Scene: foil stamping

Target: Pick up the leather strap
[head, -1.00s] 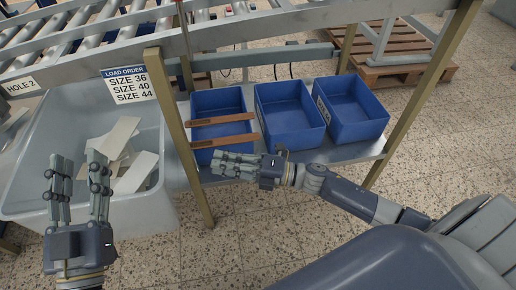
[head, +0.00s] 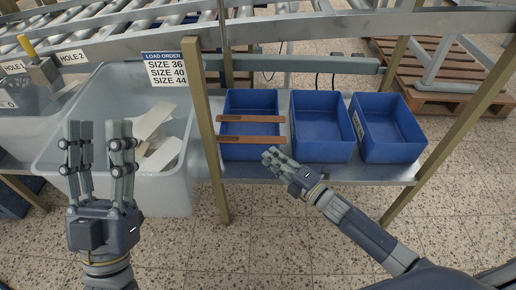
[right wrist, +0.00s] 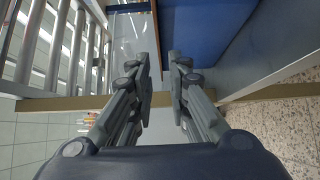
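Two brown leather straps lie across the left blue bin (head: 237,103): an upper strap (head: 250,118) and a lower strap (head: 250,139). Their ends stick out past the bin sides. My right gripper (head: 272,156) is just below the right end of the lower strap, its fingers pointing up and left. In the right wrist view its fingers (right wrist: 161,70) are apart with nothing between them, and I cannot make out a strap there. My left gripper (head: 98,130) is open and empty, in front of the grey tub, with its fingers pointing up.
A middle blue bin (head: 321,150) and a right blue bin (head: 390,153) stand on the metal shelf (head: 350,173). A grey tub (head: 160,190) with pale pieces (head: 160,155) stands at left. A brass post (head: 212,150) separates tub and shelf. A load order sign (head: 170,70) hangs above.

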